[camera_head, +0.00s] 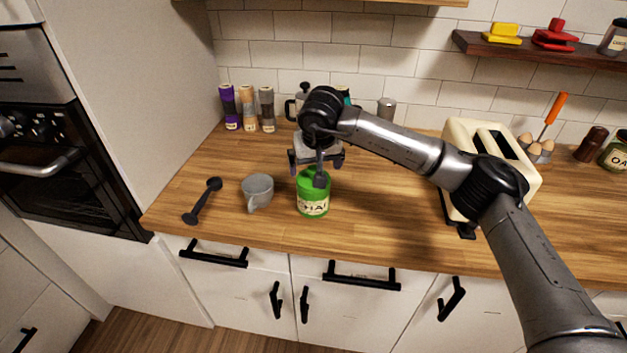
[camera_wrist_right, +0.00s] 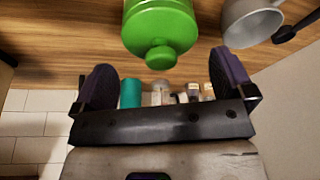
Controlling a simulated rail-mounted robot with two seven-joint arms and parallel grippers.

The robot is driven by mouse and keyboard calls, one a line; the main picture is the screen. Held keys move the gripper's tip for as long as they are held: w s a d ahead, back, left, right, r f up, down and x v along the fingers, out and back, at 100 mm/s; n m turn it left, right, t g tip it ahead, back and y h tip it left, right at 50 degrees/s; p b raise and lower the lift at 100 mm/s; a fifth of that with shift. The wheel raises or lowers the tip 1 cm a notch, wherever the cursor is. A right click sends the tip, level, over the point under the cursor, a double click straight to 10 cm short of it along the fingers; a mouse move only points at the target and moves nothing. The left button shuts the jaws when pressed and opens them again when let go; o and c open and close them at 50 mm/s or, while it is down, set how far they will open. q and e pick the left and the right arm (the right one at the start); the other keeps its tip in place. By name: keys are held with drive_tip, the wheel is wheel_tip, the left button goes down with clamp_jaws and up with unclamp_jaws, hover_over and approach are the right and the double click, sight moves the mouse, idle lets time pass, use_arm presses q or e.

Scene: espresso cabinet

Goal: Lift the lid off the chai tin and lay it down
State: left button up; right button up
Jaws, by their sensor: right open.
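The chai tin (camera_head: 313,208) stands upright on the wooden counter, with a pale label on its front. Its green lid (camera_head: 304,183) sits on top, partly hidden by my gripper. The lid also shows in the right wrist view (camera_wrist_right: 160,28), with its round knob (camera_wrist_right: 161,57) pointing toward the gripper. My right gripper (camera_head: 316,164) is open and empty above and just behind the tin. In the wrist view its two fingers stand wide apart and the knob lies beyond them, apart from both. My left gripper is not in view.
A grey cup (camera_head: 257,191) stands close left of the tin, with a dark scoop (camera_head: 203,201) farther left. A cream toaster (camera_head: 519,172) stands at the right. Counter between tin and toaster is clear.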

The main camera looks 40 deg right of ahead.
sight(314, 169)
drive_tip(key=b+x, duration=0.1)
drive_tip(key=x, duration=0.3)
drive_tip(key=shift+w+f, duration=0.1)
drive_tip(key=shift+f, duration=0.25)
drive_tip(key=shift+c, duration=0.5)
drive_tip(key=c, duration=0.5)
drive_tip(key=shift+r, duration=0.15)
